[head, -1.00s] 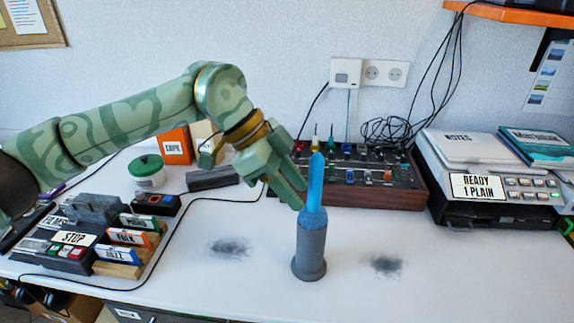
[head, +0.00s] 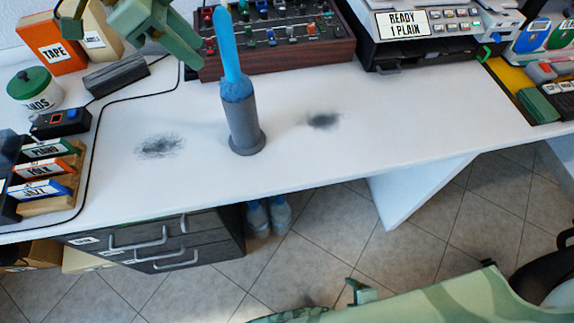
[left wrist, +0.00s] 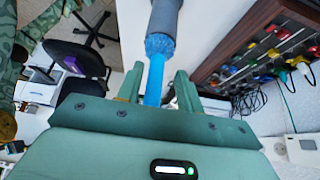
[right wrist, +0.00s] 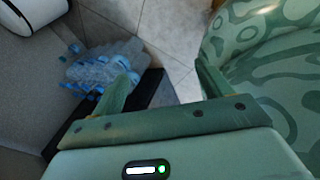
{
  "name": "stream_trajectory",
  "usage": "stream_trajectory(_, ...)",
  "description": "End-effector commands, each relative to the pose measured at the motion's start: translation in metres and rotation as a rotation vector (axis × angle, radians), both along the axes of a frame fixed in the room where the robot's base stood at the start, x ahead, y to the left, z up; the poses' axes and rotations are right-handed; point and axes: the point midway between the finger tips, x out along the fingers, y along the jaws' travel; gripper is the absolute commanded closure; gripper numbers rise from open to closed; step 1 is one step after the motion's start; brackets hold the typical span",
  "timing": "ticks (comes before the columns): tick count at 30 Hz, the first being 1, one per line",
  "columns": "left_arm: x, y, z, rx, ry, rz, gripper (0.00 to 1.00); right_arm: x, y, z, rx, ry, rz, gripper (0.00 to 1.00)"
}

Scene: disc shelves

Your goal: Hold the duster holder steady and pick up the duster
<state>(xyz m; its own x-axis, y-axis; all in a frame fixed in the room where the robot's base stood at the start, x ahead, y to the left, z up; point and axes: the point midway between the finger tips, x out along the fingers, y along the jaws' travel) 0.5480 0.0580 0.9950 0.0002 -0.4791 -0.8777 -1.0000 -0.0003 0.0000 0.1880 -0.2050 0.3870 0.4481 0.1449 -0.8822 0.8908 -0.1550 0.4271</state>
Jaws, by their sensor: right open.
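The duster (head: 230,52) has a blue handle pointing up and a fuzzy blue part set in the top of the grey duster holder (head: 243,122), which stands upright on the white desk. The left wrist view also shows the duster (left wrist: 158,50) and the holder (left wrist: 167,14). My left gripper (head: 188,48) is left of the handle in the head view. In the left wrist view its fingers (left wrist: 160,84) are apart, with the handle showing between them; I cannot tell whether they touch it. My right gripper (right wrist: 165,80) is open and empty, low beside the desk.
Dark dust patches lie left (head: 160,147) and right (head: 323,121) of the holder. A mixer (head: 285,45) stands behind it, with a printer (head: 430,30) further right. Labelled cassettes (head: 42,170) are at the left. The desk's front edge is close, with drawers (head: 155,243) below.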

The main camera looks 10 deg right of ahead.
Motion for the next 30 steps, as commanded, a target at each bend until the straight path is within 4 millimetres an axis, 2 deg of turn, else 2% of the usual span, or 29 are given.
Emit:
stream_trajectory(1, 0.000, 0.000, 0.000, 0.000, 0.000, 0.000, 0.64, 0.028, 0.014, 0.019, -0.032, -0.104, 0.145, 0.23)
stream_trajectory(3, 0.000, 0.000, 0.000, 0.000, 0.000, 0.000, 0.64, 0.063, 0.036, 0.049, -0.098, -0.257, 0.356, 0.23)
stream_trajectory(5, 0.000, 0.000, 0.000, 0.000, 0.000, 0.000, 0.64, 0.088, 0.055, 0.078, -0.164, -0.394, 0.527, 0.23)
stream_trajectory(8, 0.000, 0.000, 0.000, 0.000, 0.000, 0.000, 0.64, 0.121, 0.090, 0.132, -0.302, -0.632, 0.792, 0.23)
stream_trajectory(9, 0.000, 0.000, 0.000, 0.000, 0.000, 0.000, 0.64, 0.131, 0.103, 0.155, -0.367, -0.731, 0.891, 0.23)
stream_trajectory(13, 0.000, 0.000, 0.000, 0.000, 0.000, 0.000, 0.64, 0.150, 0.146, 0.236, -0.613, -1.060, 1.166, 0.23)
stream_trajectory(18, 0.000, 0.000, 0.000, 0.000, 0.000, 0.000, 0.64, 0.151, 0.187, 0.340, -1.008, -1.455, 1.385, 0.23)
stream_trajectory(20, 0.000, 0.000, 0.000, 0.000, 0.000, 0.000, 0.64, 0.163, 0.187, 0.370, -1.163, -1.506, 1.368, 0.23)
stream_trajectory(22, 0.000, 0.000, 0.000, 0.000, 0.000, 0.000, 0.64, 0.187, 0.174, 0.388, -1.280, -1.461, 1.295, 0.23)
stream_trajectory(25, 0.000, 0.000, 0.000, 0.000, 0.000, 0.000, 0.64, 0.211, 0.157, 0.401, -1.366, -1.379, 1.213, 0.23)
stream_trajectory(30, 0.000, 0.000, 0.000, 0.000, 0.000, 0.000, 0.64, 0.231, 0.145, 0.410, -1.421, -1.314, 1.157, 0.23)
